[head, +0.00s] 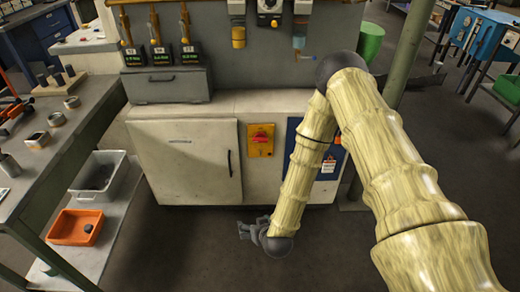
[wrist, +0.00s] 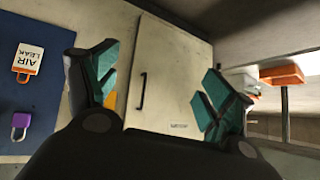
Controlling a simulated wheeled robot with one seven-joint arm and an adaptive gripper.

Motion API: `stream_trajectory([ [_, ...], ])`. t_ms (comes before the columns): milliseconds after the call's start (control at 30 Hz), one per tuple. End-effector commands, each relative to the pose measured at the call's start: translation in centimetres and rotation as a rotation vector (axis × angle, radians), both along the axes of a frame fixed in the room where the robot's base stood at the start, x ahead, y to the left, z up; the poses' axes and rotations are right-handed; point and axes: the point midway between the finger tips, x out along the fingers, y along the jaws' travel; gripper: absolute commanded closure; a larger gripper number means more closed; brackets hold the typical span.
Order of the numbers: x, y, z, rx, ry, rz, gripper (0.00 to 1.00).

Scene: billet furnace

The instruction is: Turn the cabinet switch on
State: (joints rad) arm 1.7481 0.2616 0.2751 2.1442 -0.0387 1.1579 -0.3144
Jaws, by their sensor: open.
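The cabinet switch (head: 261,140) is a red rotary handle on a yellow plate, on the front of the light grey cabinet (head: 185,160), right of its door. Its exact handle angle is too small to tell. In the wrist view only a strip of yellow (wrist: 110,100) shows behind the left finger; the red handle is hidden. My gripper (head: 246,229) is low in front of the cabinet, below the switch and apart from it. In the wrist view my gripper (wrist: 160,85) is open, with teal finger pads spread and nothing between them.
A door handle (head: 229,163) sits left of the switch. A blue panel (wrist: 35,90) holds a tag and a purple padlock (wrist: 20,126). A workbench (head: 85,125) stands left, with an orange bin (head: 76,227) below it. The floor before the cabinet is clear.

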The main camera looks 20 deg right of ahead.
Motion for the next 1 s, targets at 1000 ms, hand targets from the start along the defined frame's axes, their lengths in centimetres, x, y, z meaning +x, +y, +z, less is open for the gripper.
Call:
stream_trajectory([
  [1000, 28.9, -11.0, 11.2, -0.185, -0.736, -0.359, 0.18],
])
